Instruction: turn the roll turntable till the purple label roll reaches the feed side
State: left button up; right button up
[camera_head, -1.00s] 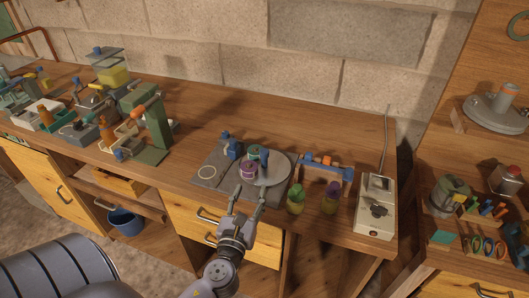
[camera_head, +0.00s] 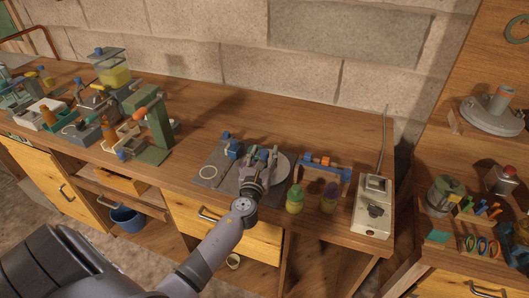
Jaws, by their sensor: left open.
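The roll turntable (camera_head: 284,169) is a light grey disc on a grey base plate (camera_head: 211,161) on the bench. My left gripper (camera_head: 262,157) is open and reaches in over the turntable, with its fingers spread among the rolls. It covers most of the rolls and the near part of the disc. The purple label roll is largely hidden behind the gripper, and I cannot tell whether a finger touches it. My right gripper is not in view.
A blue part (camera_head: 231,147) stands on the base plate left of the turntable. A green press (camera_head: 157,135) stands further left.

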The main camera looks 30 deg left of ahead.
pick_arm(q)
jog(key=shift+w+a, duration=0.1)
jog(key=shift+w, duration=0.15)
jog(key=shift+c, duration=0.4)
grip_shut()
dwell(0.4)
